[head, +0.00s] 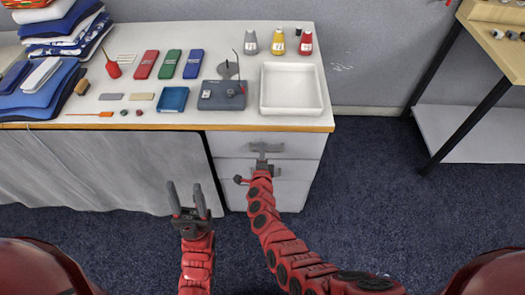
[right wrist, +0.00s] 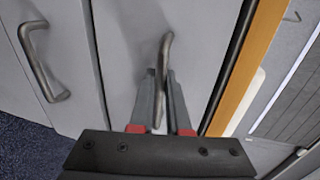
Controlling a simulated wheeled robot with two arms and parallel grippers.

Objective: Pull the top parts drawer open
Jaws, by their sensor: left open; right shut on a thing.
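The top parts drawer (head: 302,146) is a pale grey front just under the wooden table edge, and it looks shut. It fills the middle of the right wrist view (right wrist: 125,45). Its grey bar handle (head: 274,146) also shows in the right wrist view (right wrist: 165,45). My right gripper (head: 262,161) is shut on this handle, with the bar running between its two fingers (right wrist: 161,95). My left gripper (head: 187,191) is open and empty, low in front of the cloth, left of the drawers.
A lower drawer with its own handle (right wrist: 42,62) is beneath. On the table above stand a white tray (head: 291,110), a dark grey device (head: 218,98) and several bottles (head: 278,42). A grey cloth (head: 100,170) hangs at left. The blue carpet (head: 370,190) is clear at right.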

